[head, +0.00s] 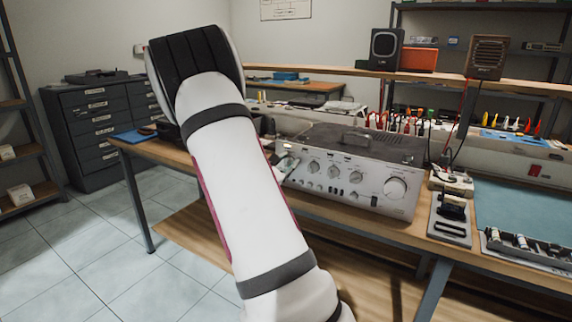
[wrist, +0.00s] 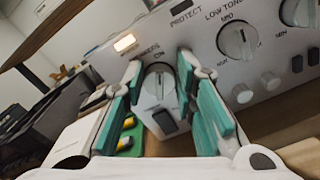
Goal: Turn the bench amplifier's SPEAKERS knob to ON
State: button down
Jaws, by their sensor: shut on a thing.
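The silver bench amplifier (head: 350,170) stands on the wooden bench, its front panel facing me. In the wrist view the SPEAKERS knob (wrist: 158,86) sits between the teal-padded fingers of my gripper (wrist: 159,72), which is shut on it with one finger on each side. Lettering that seems to read SPEAKERS and ON is just above the knob, partly covered by the fingers. The pointer's exact direction is hard to make out. In the head view my white arm hides that end of the panel and most of the gripper.
A lit amber lamp (wrist: 125,43) glows left of the PROTECT label. The LOW TONE knob (wrist: 237,40) is close to the right finger. A large volume knob (head: 396,188) is at the panel's right. A black device (head: 451,208) stands on the bench beyond.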

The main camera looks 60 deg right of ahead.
dwell(0.3)
jog(key=c, duration=1.4)
grip_release()
jog(key=shift+o, duration=0.2)
jog(key=shift+a, duration=0.1)
jog(key=a, duration=1.2)
jog(key=shift+s, duration=0.45)
